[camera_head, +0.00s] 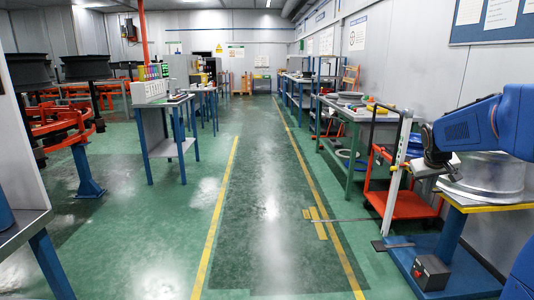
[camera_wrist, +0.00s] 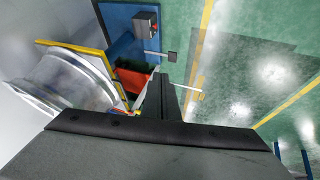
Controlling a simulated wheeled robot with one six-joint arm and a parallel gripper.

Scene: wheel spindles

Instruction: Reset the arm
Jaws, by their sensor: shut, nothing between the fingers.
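My blue arm reaches in from the right edge in the head view, with its dark wrist and my gripper (camera_head: 432,170) in front of a silver wheel rim. In the wrist view my gripper (camera_wrist: 166,85) shows as dark fingers that are shut with nothing between them. The silver wheel rim (camera_head: 494,182) lies on a yellow-edged stand (camera_head: 492,207). The rim also shows at the left of the wrist view (camera_wrist: 72,75), apart from the fingers. Part of the rim is hidden behind my arm in the head view.
A red cart (camera_head: 402,205) stands beside the blue stand base, which carries a small grey box (camera_head: 431,272). A green workbench (camera_head: 352,116) lines the right wall. A white-topped table (camera_head: 165,100) and dark wheels (camera_head: 86,67) on orange racks stand left. The central green aisle (camera_head: 266,190) is clear.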

